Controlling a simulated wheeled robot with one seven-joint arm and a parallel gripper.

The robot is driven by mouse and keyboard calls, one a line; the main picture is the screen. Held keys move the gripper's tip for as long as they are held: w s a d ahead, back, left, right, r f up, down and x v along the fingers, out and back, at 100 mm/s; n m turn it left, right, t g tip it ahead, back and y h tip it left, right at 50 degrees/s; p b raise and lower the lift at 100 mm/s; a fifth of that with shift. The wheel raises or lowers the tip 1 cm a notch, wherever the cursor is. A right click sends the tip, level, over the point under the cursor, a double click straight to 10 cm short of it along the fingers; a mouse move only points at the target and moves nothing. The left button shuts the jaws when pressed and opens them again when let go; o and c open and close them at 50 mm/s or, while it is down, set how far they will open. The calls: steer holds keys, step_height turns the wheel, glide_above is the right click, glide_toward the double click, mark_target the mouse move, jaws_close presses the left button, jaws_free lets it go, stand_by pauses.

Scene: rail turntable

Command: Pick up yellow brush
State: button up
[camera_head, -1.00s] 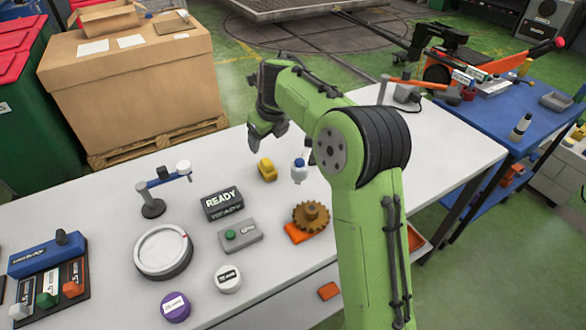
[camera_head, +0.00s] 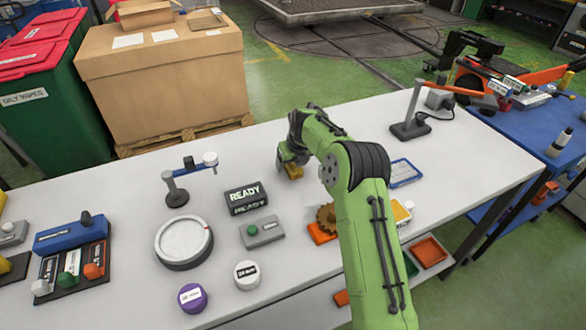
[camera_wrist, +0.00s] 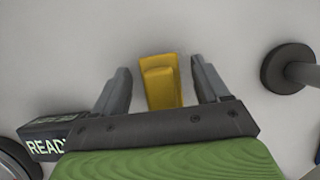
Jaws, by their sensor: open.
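The yellow brush (camera_wrist: 161,88) lies on the white table. In the wrist view it sits between the two open fingers of my gripper (camera_wrist: 161,85), with a gap on each side. In the head view the brush (camera_head: 293,171) is partly hidden by my gripper (camera_head: 287,160), which is low over the table beside it. My gripper is open and empty.
The READY display (camera_head: 245,197) stands to the left, with a grey green-button box (camera_head: 262,232) in front of it. A small lamp stand (camera_head: 176,194) and a round dial (camera_head: 183,243) are farther left. A brown gear (camera_head: 326,218) is nearer my arm.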

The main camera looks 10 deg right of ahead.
steer(key=shift+w+f, duration=0.15)
steer(key=shift+f, duration=0.1)
steer(key=shift+r, duration=0.1)
steer(key=c, duration=1.2)
step_height(320, 180, up, 10)
steer(key=p, duration=0.2)
steer(key=shift+p, duration=0.3)
steer(key=shift+c, duration=0.2)
steer(key=o, duration=0.6)
steer(key=c, duration=0.4)
